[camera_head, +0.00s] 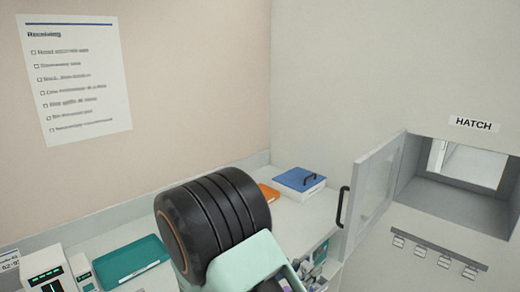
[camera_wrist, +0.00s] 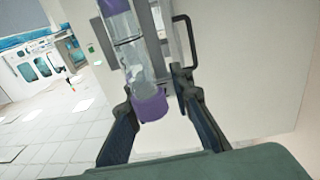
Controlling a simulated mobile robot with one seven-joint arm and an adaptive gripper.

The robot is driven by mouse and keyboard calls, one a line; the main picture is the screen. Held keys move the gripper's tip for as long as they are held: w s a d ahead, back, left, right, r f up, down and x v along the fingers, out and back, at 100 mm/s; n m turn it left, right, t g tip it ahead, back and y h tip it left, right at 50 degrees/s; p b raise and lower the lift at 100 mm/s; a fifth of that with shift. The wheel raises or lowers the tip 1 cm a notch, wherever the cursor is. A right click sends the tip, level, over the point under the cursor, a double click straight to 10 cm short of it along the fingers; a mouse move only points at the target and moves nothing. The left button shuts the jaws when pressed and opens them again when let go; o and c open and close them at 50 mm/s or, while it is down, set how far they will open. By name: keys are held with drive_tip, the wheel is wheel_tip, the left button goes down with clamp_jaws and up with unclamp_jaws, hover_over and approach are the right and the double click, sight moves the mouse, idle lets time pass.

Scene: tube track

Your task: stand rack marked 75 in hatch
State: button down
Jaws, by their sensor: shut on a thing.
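In the head view, part of the held load (camera_head: 318,262) shows at the bottom, mostly hidden behind my arm. The hatch (camera_head: 455,200) is an opening in the wall at the right, under a HATCH label (camera_head: 474,124). Its floor looks empty where visible.
The hatch door (camera_head: 375,195) stands swung open at the left of the opening, with a black handle (camera_head: 342,207). A row of hooks (camera_head: 435,252) is below the hatch. A blue-lidded box (camera_head: 299,182) and a teal tray (camera_head: 130,260) are on the counter (camera_head: 295,215).

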drive_tip(key=f, duration=0.1)
drive_tip(key=w+d+f+p, duration=0.1)
drive_tip(key=f, duration=0.1)
drive_tip(key=d+f, duration=0.1)
drive_tip(key=shift+w+d+f, duration=0.1)
drive_tip(key=shift+w+f, duration=0.25)
drive_tip(key=shift+w+d+r+n+t+y, duration=0.1)
drive_tip(key=shift+d+n+t+y, duration=0.05)
drive_tip(key=shift+n+t+y, duration=0.3)
drive_tip(key=shift+w+d+r+n+t+y, duration=0.1)
drive_tip(key=shift+n+t+y, duration=0.25)
drive_tip(key=shift+n+t, duration=0.15)
drive_tip(key=shift+f+n+t+y, duration=0.1)
drive_tip(key=shift+n+t+y, duration=0.65)
drive_tip(key=shift+y, duration=0.35)
drive_tip(key=shift+s+a+f+n+t+y, duration=0.15)
drive_tip(key=shift+n+t+y, duration=0.1)
drive_tip(key=shift+y, duration=0.2)
drive_tip(key=shift+s+a+n+t+y, duration=0.15)
drive_tip(key=shift+n+y, duration=0.1)
drive_tip(key=shift+y, duration=0.2)
drive_tip(key=shift+w, duration=0.1)
